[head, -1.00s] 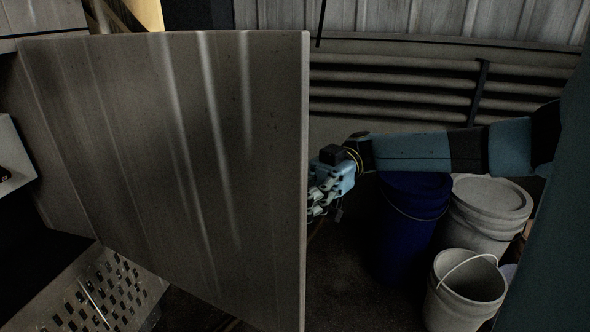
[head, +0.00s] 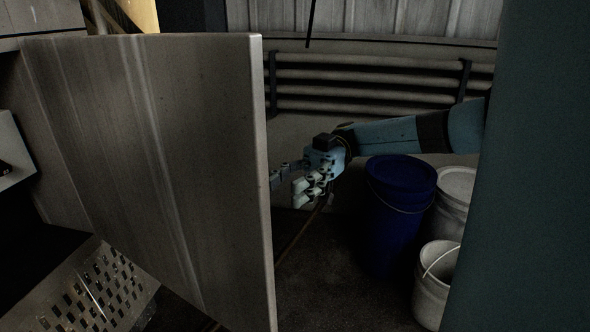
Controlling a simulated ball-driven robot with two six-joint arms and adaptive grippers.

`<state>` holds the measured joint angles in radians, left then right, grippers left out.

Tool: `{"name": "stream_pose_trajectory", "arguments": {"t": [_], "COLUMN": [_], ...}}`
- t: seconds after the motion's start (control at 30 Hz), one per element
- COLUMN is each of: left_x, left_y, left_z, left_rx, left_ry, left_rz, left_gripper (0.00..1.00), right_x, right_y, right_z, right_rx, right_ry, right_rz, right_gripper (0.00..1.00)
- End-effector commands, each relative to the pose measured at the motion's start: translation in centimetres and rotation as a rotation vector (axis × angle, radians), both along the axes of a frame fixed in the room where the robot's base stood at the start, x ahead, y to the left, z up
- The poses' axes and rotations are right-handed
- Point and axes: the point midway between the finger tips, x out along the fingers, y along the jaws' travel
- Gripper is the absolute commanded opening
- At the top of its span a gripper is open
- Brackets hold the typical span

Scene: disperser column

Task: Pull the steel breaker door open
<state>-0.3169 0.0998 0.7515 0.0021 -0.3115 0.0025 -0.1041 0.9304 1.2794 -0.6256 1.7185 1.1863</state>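The steel breaker door (head: 140,150) is a large grey panel with streaky highlights. It stands swung out across the left half of the head view, its free edge running down near the middle. My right gripper (head: 283,183) is just right of that edge, its fingers pointing left toward the door. The fingers look spread, with nothing between them. The nearest fingertip appears close to the door's edge; whether it touches the far side is hidden. My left gripper is not in the picture.
A perforated metal panel (head: 95,290) lies low on the left beside a dark opening. A blue lidded bucket (head: 400,215) and white buckets (head: 434,285) stand on the floor at right. Horizontal pipes (head: 370,80) line the back wall. Floor between door and buckets is clear.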

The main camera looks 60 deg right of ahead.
Motion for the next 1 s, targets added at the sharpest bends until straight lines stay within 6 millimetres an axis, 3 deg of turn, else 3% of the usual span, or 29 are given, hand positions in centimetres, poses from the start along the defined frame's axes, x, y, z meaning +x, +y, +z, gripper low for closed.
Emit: {"name": "stream_pose_trajectory", "arguments": {"t": [0.1,0.3,0.63,0.77,0.87,0.97,1.0], "left_x": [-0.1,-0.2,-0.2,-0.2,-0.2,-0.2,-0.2], "left_y": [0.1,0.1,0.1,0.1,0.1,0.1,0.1], "left_z": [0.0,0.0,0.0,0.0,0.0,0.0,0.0], "left_rx": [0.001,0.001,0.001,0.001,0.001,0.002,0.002], "left_ry": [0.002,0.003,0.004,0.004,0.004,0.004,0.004], "left_rz": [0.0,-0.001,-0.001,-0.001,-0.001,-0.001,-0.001], "left_gripper": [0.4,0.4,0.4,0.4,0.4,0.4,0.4], "right_x": [-0.1,-0.4,-0.5,-0.2,1.4,4.0,5.0], "right_y": [-2.6,-5.0,-5.4,-5.2,-4.5,-4.1,-4.2], "right_z": [0.0,0.0,0.0,-0.6,-2.7,-7.3,-9.8], "right_rx": [-0.002,0.0,0.0,0.006,0.02,0.014,-0.005], "right_ry": [0.001,-0.001,0.0,-0.008,-0.038,-0.071,-0.075], "right_rz": [-0.003,0.0,0.003,-0.029,-0.162,-0.428,-0.563], "right_gripper": [0.36,0.36,0.36,0.21,0.07,0.0,0.0]}}
